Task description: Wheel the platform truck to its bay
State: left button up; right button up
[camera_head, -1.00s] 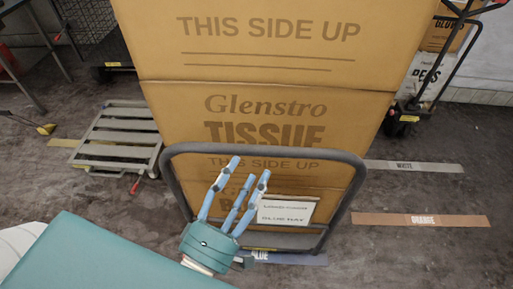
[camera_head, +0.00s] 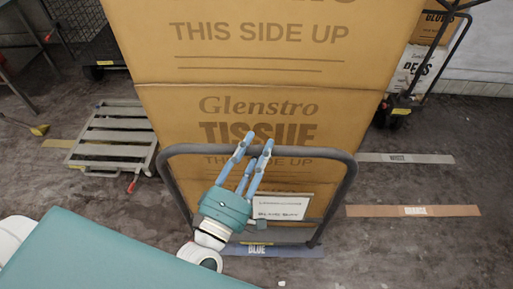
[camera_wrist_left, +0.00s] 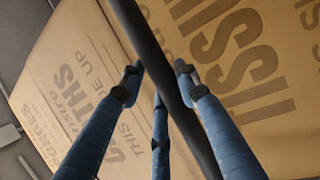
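The platform truck's dark handle (camera_head: 350,178) stands upright in front of a tall stack of tissue cartons (camera_head: 260,110). A white card (camera_head: 279,207) on the truck appears to read "Blue Bay". A blue floor strip marked "BLUE" (camera_head: 288,251) lies at the truck's near end. My left gripper (camera_head: 257,145) is in front of the handle, with its fingertips overlapping the top bar. In the left wrist view, the bar (camera_wrist_left: 142,36) runs between the spread fingers (camera_wrist_left: 160,80), which look open. I cannot tell whether they touch it. My right gripper is not in view.
A low slatted trolley (camera_head: 112,138) stands to the left. An orange strip (camera_head: 450,211) and a white strip (camera_head: 430,159) mark the floor at right. Another loaded truck (camera_head: 398,108) stands at back right. The right foreground floor is clear.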

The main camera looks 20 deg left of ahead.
pick_arm(q)
grip_shut()
jog(key=shift+w+a+r+p, duration=0.3)
jog(key=shift+w+p, duration=0.05)
jog(key=shift+w, duration=0.15)
jog(key=shift+w+a+r, duration=0.1)
jog(key=shift+w+r, duration=0.1)
jog(key=shift+w, duration=0.05)
jog(key=w, duration=0.1)
jog(key=w+f, duration=0.1)
jog(key=shift+w+a+f, duration=0.1)
jog(key=shift+w+a, duration=0.05)
jog(key=shift+w, duration=0.2)
jog(key=o, duration=0.9)
grip_release()
jog(key=shift+o, duration=0.5)
jog(key=shift+s, duration=0.3)
jog(key=v, duration=1.2)
jog(key=shift+s, duration=0.4)
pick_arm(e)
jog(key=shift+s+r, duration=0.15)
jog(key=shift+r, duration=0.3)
